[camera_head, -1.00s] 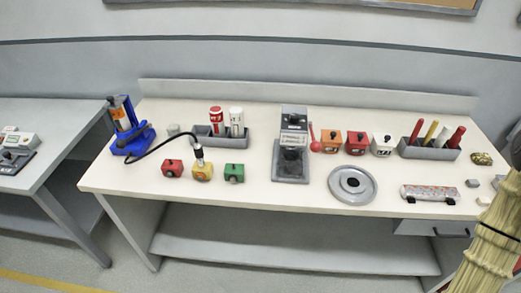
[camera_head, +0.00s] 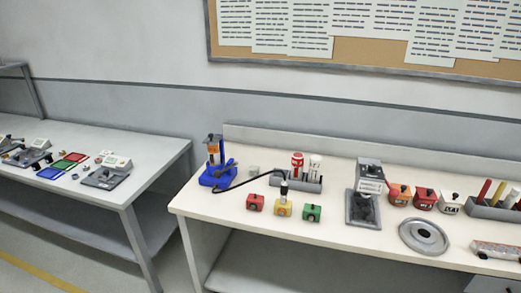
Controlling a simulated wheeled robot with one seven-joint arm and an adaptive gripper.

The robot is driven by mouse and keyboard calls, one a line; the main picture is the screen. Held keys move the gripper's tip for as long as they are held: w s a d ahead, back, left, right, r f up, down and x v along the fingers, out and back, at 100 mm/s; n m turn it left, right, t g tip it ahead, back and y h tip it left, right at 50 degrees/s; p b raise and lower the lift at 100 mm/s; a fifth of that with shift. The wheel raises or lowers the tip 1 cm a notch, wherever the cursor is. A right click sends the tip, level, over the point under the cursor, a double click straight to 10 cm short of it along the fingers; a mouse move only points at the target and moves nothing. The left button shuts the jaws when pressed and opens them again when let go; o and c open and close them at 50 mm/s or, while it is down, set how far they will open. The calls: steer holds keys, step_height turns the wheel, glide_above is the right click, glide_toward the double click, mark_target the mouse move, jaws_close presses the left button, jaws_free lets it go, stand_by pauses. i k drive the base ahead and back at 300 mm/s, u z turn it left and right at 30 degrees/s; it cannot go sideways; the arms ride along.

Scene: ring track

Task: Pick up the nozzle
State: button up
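What looks like the nozzle (camera_head: 284,188) is a small dark and silver piece at the end of a black hose. It stands upright over the yellow block (camera_head: 283,209) on the long workbench; whether it sits in the block or just behind it, I cannot tell. The hose (camera_head: 245,184) curves left to a blue stand (camera_head: 217,176) with an orange label. My gripper is not in view.
A red block (camera_head: 255,204) and a green block (camera_head: 312,213) flank the yellow one. Behind is a grey tray (camera_head: 308,186) with red and white cylinders. A grey device (camera_head: 364,207) and a round metal plate (camera_head: 423,237) stand to the right. A second table (camera_head: 150,165) is at left.

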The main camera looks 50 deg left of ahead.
mark_target(284, 191)
steer(key=k, duration=0.45)
steer(key=u, duration=0.65)
